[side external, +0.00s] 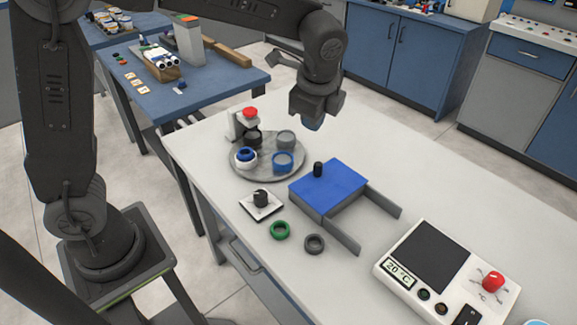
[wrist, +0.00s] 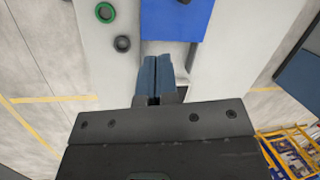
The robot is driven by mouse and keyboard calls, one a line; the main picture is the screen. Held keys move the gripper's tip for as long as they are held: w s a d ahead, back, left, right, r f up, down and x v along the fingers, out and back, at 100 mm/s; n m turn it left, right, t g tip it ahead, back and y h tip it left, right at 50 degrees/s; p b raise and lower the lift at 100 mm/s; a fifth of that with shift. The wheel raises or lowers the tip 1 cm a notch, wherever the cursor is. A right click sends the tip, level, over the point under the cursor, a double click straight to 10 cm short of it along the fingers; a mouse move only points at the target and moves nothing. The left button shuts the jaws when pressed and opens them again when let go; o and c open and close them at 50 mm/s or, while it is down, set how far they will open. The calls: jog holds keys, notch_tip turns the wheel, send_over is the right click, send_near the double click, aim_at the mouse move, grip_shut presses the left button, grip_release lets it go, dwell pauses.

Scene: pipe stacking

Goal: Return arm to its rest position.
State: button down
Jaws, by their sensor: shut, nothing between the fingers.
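My gripper (side external: 311,122) hangs above the white table in the side external view, pointing down, over the area behind the blue panel. In the wrist view my gripper (wrist: 157,61) has its two blue fingers together, with nothing between them. It is apart from every object on the table. My arm reaches in from the left and along the top of the side external view.
A blue panel (side external: 328,187) with a black knob and grey rails lies on the white table (side external: 440,205). A round tray (side external: 240,168) holds several cups. A green ring (side external: 280,230), a grey ring (side external: 314,243) and a hotplate-like device (side external: 430,262) stand nearer.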

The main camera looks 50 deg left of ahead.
jog(key=s+a+r+n+t+h, duration=0.1)
jog(key=s+a+n+t, duration=0.1)
jog(key=s+n, duration=0.5)
jog(key=s+a+r+n+t+h, duration=0.1)
jog(key=s+a+n, duration=0.3)
jog(key=s, duration=0.9)
jog(key=r+n, duration=0.1)
jog(key=n, duration=0.2)
jog(key=shift+s+r+t+h, duration=0.25)
jog(key=shift+s+t+h, duration=0.05)
jog(key=shift+s+t, duration=0.1)
jog(key=c, duration=1.9)
grip_release()
jog(key=shift+w, duration=0.1)
